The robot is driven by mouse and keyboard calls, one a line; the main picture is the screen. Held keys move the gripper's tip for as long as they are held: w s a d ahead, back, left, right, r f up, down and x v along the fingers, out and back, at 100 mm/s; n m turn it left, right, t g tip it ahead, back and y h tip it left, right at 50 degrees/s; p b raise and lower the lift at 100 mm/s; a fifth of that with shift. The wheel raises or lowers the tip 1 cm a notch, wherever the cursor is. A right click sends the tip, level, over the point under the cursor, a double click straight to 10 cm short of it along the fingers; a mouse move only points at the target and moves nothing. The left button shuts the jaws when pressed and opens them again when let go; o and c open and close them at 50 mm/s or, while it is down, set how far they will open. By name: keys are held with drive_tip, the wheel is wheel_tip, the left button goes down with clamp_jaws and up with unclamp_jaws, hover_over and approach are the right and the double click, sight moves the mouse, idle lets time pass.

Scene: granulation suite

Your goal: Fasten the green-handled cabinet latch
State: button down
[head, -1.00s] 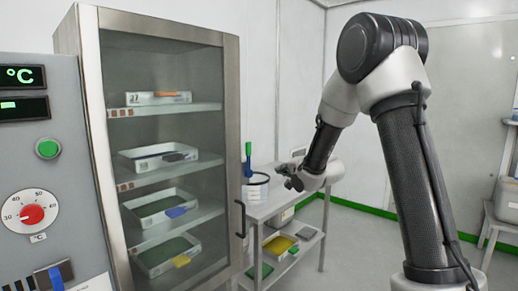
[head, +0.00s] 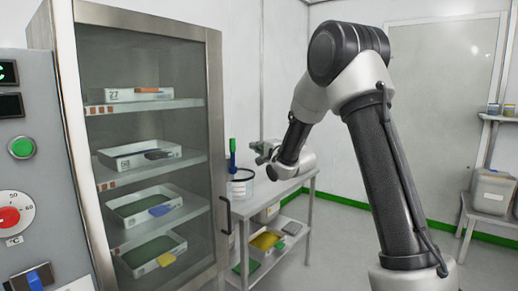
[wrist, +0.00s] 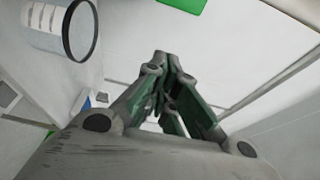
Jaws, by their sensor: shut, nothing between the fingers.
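The glass-fronted cabinet (head: 214,100) stands at the left of the head view, with its door shut and a dark pull handle (head: 226,215) on the right edge. An upright green handle (head: 232,146) with a blue lower part shows just right of the cabinet; I cannot tell whether it is fixed to the cabinet or stands at the jar behind. My gripper (head: 258,148) is shut and empty, right of the green handle and apart from it in the picture. In the wrist view its fingertips (wrist: 165,57) meet, and a green block (wrist: 182,4) lies beyond them at the top edge.
Trays sit on the cabinet shelves. A control panel (head: 22,190) stands at far left. The floor right of the table is clear.

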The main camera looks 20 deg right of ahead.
sight(233, 156)
drive_tip(key=shift+w+a, duration=0.55)
drive_tip(key=shift+a, duration=0.25)
drive_tip(key=shift+w+a, duration=0.5)
drive_tip(key=shift+a, duration=0.35)
drive_tip(key=shift+w+a, duration=0.55)
drive_tip(key=shift+a, duration=0.25)
drive_tip(key=shift+a, duration=0.1)
